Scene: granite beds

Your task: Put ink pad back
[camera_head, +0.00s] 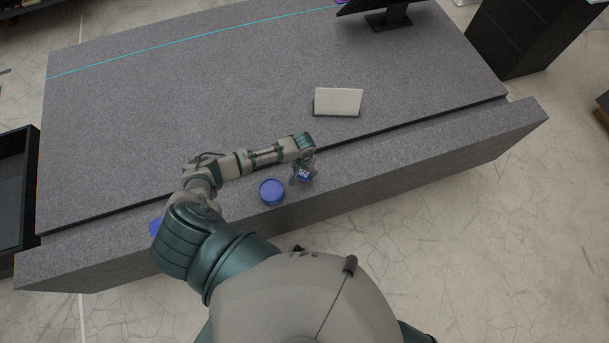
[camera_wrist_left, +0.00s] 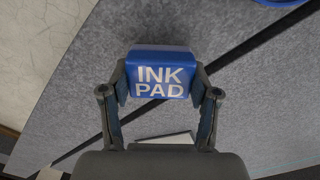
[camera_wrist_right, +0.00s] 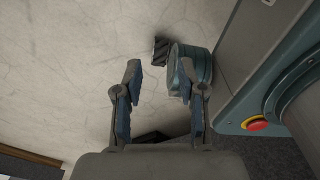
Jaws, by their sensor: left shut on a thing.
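The ink pad (camera_wrist_left: 162,75) is a small blue box with white "INK PAD" lettering. My left gripper (camera_wrist_left: 162,82) is shut on it, one finger at each side. In the head view the ink pad (camera_head: 304,175) shows small at the end of my left arm, over the front ledge of the granite bed (camera_head: 410,135). My left gripper (camera_head: 301,168) is there too. Whether the pad touches the ledge cannot be told. My right gripper (camera_wrist_right: 160,80) is open and empty, with pale floor behind it. It does not show in the head view.
A round blue container (camera_head: 271,191) stands on the ledge just left of the ink pad. A white, slanted block (camera_head: 338,101) sits behind on the bed. A blue thing (camera_head: 156,228) is partly hidden by my left arm. A dark monitor (camera_head: 388,17) stands at the back. The right ledge is clear.

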